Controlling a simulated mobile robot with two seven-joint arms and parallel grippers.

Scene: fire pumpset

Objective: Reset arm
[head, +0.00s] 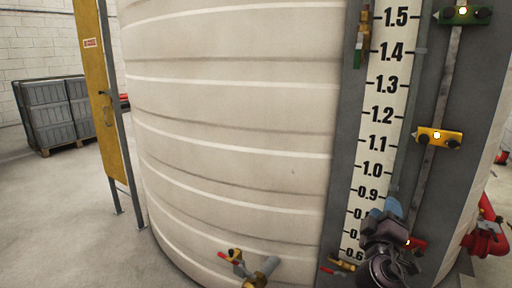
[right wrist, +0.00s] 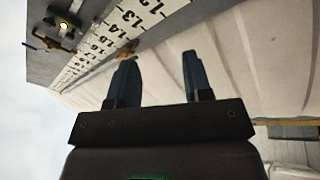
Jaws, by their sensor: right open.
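My right gripper (head: 386,212) is at the lower right of the head view, in front of the lower end of the level scale (head: 382,110) on the tank. Its arm hides some of the low numbers. In the right wrist view its two blue fingers (right wrist: 157,75) stand apart with nothing between them. Behind them are the ribbed cream tank wall (right wrist: 245,50) and, to the left, the scale (right wrist: 115,30). I cannot tell the exact gap between the fingers and the scale. My left gripper is not in view.
The large cream tank (head: 230,110) fills the middle. Green (head: 463,14) and yellow (head: 439,136) markers sit right of the scale. A valve pipe (head: 250,268) juts out low on the tank. Red piping (head: 485,240) is at the right. A yellow panel (head: 98,80) and grey crates (head: 60,112) stand left, with open floor (head: 60,220).

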